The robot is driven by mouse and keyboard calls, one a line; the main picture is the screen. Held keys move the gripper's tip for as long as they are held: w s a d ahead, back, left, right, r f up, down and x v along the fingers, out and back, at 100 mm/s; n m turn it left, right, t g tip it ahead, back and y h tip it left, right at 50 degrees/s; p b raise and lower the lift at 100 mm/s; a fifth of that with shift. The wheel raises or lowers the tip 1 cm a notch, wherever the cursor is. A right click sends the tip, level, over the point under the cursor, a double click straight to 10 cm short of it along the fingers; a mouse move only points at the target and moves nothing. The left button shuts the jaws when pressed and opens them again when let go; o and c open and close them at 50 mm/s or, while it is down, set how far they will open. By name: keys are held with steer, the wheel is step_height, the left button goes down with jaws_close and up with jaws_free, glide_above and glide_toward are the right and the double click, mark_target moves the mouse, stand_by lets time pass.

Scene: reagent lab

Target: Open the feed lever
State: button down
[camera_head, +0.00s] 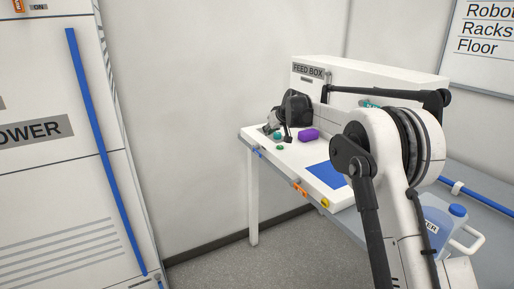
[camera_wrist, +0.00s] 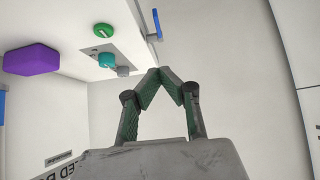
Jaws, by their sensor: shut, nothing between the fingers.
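The white feed box (camera_head: 345,85) stands on a white bench, its label facing front. A small blue handle (camera_head: 257,152) sticks out at the bench's front left edge; a blue handle also shows at the top of the wrist view (camera_wrist: 157,24). I cannot read a label that marks either as the feed lever. My gripper (camera_head: 288,137) is over the left end of the bench. In the wrist view its green-padded fingertips (camera_wrist: 160,73) meet with nothing between them, apart from the handle. My wrist hides part of the feed box front.
A teal knob (camera_wrist: 106,60), a green disc (camera_wrist: 103,31) and a purple block (camera_wrist: 32,58) are near the gripper. A blue square (camera_head: 327,174) lies on the bench. A water jug (camera_head: 440,220) stands at right. The floor left of the bench is clear.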

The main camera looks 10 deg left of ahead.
steer(key=shift+w+a+f, duration=0.2)
steer(key=shift+w+a, duration=0.05)
glide_above(257, 151)
steer(key=s+d, duration=0.1)
steer(key=s, duration=0.1)
step_height(257, 151, down, 7)
steer(key=shift+w+d+f, duration=0.1)
steer(key=shift+w, duration=0.05)
step_height(257, 151, down, 2)
steer(key=shift+f, duration=0.9)
